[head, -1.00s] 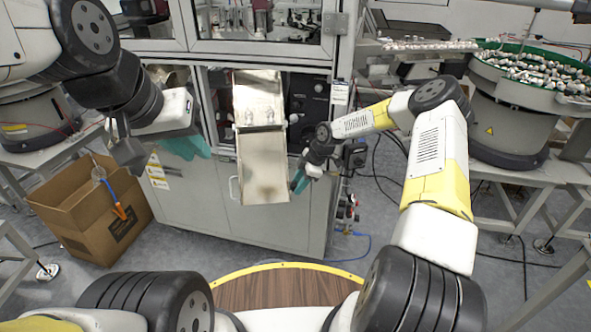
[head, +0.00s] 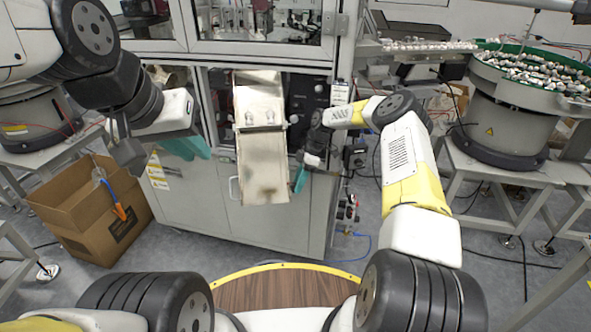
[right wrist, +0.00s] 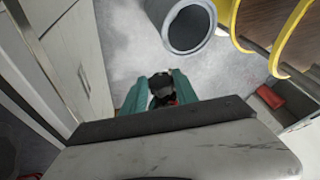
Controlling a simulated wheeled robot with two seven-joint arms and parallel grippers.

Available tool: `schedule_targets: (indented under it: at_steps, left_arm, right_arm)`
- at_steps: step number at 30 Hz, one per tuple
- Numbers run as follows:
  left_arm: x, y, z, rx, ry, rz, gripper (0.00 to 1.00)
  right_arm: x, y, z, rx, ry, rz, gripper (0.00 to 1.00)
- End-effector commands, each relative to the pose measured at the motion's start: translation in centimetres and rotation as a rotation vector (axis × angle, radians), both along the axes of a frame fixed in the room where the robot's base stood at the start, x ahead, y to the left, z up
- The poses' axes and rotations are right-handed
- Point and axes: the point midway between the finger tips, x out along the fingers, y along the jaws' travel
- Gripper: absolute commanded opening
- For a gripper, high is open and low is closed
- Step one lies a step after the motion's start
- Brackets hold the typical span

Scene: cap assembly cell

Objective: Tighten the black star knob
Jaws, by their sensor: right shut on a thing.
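In the right wrist view, the teal fingers of my right gripper (right wrist: 158,90) are closed around a small black part, which looks like the black star knob (right wrist: 161,84); a bit of red shows just below it. In the head view, my right gripper (head: 300,178) is at the right of the metal chute, close to the machine front; the knob is hidden there. My left gripper (head: 187,148) is in front of the machine, left of the chute, with its teal fingers seen from the side. Its opening cannot be made out.
The metal chute (head: 262,165) juts from the grey machine cabinet (head: 215,215) between my two grippers. An open cardboard box (head: 95,215) stands on the floor at left. A parts bowl feeder (head: 520,95) stands at right. The floor between the cabinet and feeder has cables.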

Motion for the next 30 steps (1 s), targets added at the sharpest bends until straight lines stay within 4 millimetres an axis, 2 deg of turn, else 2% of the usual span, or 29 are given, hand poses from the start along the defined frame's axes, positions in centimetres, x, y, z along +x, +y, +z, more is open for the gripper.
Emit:
schedule_targets:
  at_steps: [8,9,11,12,23,26,29,30]
  left_arm:
    - [0.0,0.0,0.0,0.0,0.0,0.0,0.18]
    - [0.0,0.0,0.0,0.0,0.0,0.0,0.18]
    - [0.0,0.0,0.0,0.0,0.0,0.0,0.18]
    - [0.0,0.0,0.0,0.0,0.0,0.0,0.18]
    - [0.0,0.0,0.0,0.0,0.0,0.0,0.18]
    - [0.0,0.0,0.0,0.0,0.0,0.0,0.18]
    - [0.0,0.0,0.0,0.0,0.0,0.0,0.18]
    - [0.0,0.0,0.0,0.0,0.0,0.0,0.18]
  right_arm:
    - [0.1,-0.1,0.0,0.0,-0.001,-0.001,0.0]
    - [0.1,-0.1,0.0,0.0,-0.001,-0.002,0.43]
    - [0.1,-0.1,0.0,0.0,-0.001,-0.001,0.55]
    - [0.1,-0.1,0.0,0.0,-0.001,-0.001,0.57]
    - [0.1,0.0,0.5,0.0,-0.001,0.0,0.57]
    - [0.1,-0.1,1.6,-0.001,-0.002,-0.001,0.57]
    - [0.2,-0.1,3.5,-0.002,-0.004,-0.001,0.57]
    - [-0.4,-0.1,3.8,-0.002,0.0,0.0,0.57]
